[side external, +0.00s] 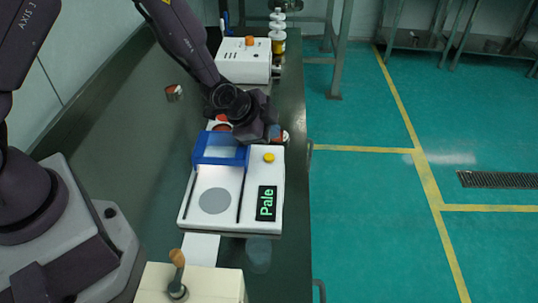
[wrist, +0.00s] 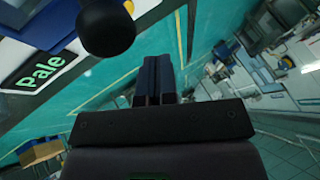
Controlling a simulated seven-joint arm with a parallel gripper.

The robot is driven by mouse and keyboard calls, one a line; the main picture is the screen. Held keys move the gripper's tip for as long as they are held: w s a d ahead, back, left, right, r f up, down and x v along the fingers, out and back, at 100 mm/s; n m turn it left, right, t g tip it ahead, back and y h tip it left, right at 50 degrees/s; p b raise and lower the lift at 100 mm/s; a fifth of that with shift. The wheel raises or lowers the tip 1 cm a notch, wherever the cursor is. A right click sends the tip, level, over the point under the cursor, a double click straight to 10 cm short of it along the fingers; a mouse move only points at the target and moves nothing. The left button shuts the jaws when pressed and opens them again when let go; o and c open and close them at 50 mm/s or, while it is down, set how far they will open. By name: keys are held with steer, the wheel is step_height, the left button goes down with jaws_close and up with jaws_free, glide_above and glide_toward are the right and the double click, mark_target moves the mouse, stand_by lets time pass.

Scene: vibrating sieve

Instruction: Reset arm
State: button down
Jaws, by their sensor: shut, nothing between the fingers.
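My gripper is seen in the wrist view (wrist: 153,80), with its two dark fingers pressed together and nothing between them. In the side external view my dark arm reaches over the bench to the back of a white machine (side external: 262,205). The gripper end there (side external: 272,133) is partly hidden by the wrist and stays above the surface. The machine has a blue frame (side external: 221,149), a grey disc (side external: 215,201), a yellow button (side external: 268,157) and a display reading "Pale" (side external: 267,203). The display also shows in the wrist view (wrist: 40,72).
Behind stands a white device with an orange knob (side external: 243,60). A beige box with a lever (side external: 205,285) is in front. Items behind my wrist are partly hidden. The bench's left side has free room.

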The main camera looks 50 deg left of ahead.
stand_by(0.3)
steer(key=s+a+r+n, duration=0.2)
steer(key=s+r, duration=0.2)
steer(key=r, duration=0.5)
steer(key=s+a+r+n, duration=0.1)
steer(key=s+r+n, duration=0.2)
steer(key=r, duration=0.5)
steer(key=s+a+r+n, duration=0.1)
steer(key=s+r+n, duration=0.1)
steer(key=s, duration=0.4)
steer(key=s+a+r+n+g, duration=0.1)
steer(key=s+r, duration=0.3)
steer(key=s, duration=0.1)
steer(key=s+a+r+n+y, duration=0.1)
steer(key=s+r+n, duration=0.1)
steer(key=s, duration=0.4)
steer(key=shift+s+r+n+g, duration=0.3)
steer(key=shift+r+g, duration=0.1)
